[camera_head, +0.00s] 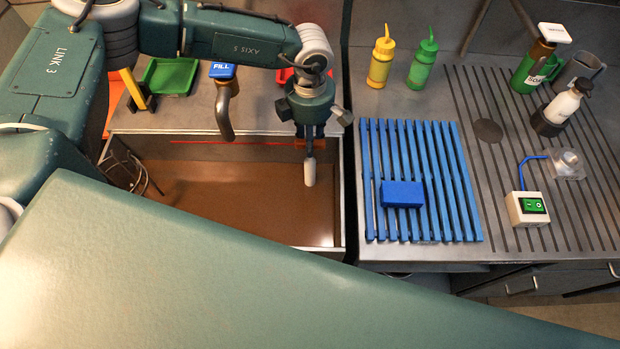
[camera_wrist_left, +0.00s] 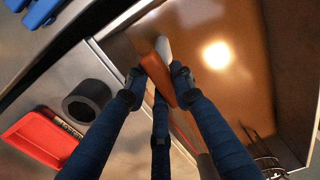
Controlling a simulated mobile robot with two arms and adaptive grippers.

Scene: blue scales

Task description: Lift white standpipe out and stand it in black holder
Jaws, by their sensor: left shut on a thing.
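The white standpipe (camera_head: 309,172) hangs roughly upright below my left gripper (camera_head: 305,140), over the brown-filled sink. In the left wrist view, the left gripper (camera_wrist_left: 158,85) is shut on an orange-brown piece, with the white standpipe (camera_wrist_left: 163,50) showing just beyond it. I cannot tell whether its lower end clears the liquid. A round, open black holder (camera_wrist_left: 88,98) stands on the metal counter beside the sink in the left wrist view. I cannot make it out surely in the head view, where my arm covers that area. My right gripper is out of view.
The sink (camera_head: 340,215) has raised walls, with a fill spout (camera_head: 224,105) at its back. A red tray (camera_wrist_left: 40,135) lies near the holder. Right of the sink are a blue slatted rack (camera_head: 440,190) with a blue block (camera_head: 402,194), and a switch box (camera_head: 527,209).

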